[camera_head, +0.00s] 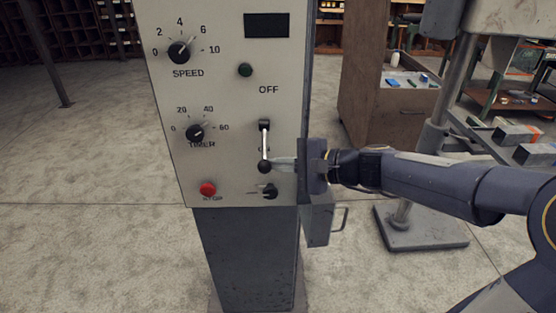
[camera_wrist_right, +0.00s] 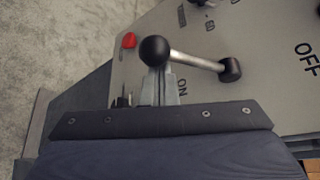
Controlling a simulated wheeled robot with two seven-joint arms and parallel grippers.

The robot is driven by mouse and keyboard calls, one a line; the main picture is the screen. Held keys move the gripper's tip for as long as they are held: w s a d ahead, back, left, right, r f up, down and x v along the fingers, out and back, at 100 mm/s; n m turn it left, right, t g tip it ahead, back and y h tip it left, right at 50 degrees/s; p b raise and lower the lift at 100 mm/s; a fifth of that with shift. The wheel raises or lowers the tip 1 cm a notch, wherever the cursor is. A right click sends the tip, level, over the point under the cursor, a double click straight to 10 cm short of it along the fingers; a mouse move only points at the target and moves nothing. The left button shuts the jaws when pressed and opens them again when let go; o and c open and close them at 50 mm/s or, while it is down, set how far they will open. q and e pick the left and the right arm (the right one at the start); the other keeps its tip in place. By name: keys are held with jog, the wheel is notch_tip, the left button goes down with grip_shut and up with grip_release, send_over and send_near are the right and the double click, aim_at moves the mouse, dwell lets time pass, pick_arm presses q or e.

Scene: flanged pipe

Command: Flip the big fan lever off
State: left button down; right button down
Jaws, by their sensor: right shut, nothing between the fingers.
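The big lever (camera_head: 265,143) is on the front of the grey control panel, below the OFF label. It hangs down from its dark pivot, and its black ball knob (camera_head: 264,167) is at the lower end, by the ON label. In the right wrist view the knob (camera_wrist_right: 154,51) and silver rod (camera_wrist_right: 196,61) show clearly. My right gripper (camera_head: 278,162) reaches in from the right with its fingers shut and empty. Its fingertips (camera_wrist_right: 159,84) are right at the knob; I cannot tell whether they touch it. My left gripper is not in view.
The panel (camera_head: 225,100) carries a SPEED dial (camera_head: 179,51), a TIMER dial (camera_head: 195,133), a green button (camera_head: 245,70), a red STOP button (camera_head: 208,189) and a small dark switch (camera_head: 270,191). A brown cabinet (camera_head: 380,110) and a post base (camera_head: 420,230) stand to the right.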

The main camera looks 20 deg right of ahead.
notch_tip(320, 180, up, 9)
jog(key=m+g+p, duration=0.1)
jog(key=p, duration=0.5)
jog(key=shift+s+a+p, duration=0.2)
jog(key=shift+s+p, duration=0.2)
jog(key=shift+s, duration=0.05)
jog(key=shift+d+r, duration=0.1)
dwell(0.4)
jog(key=shift+w+r, duration=0.1)
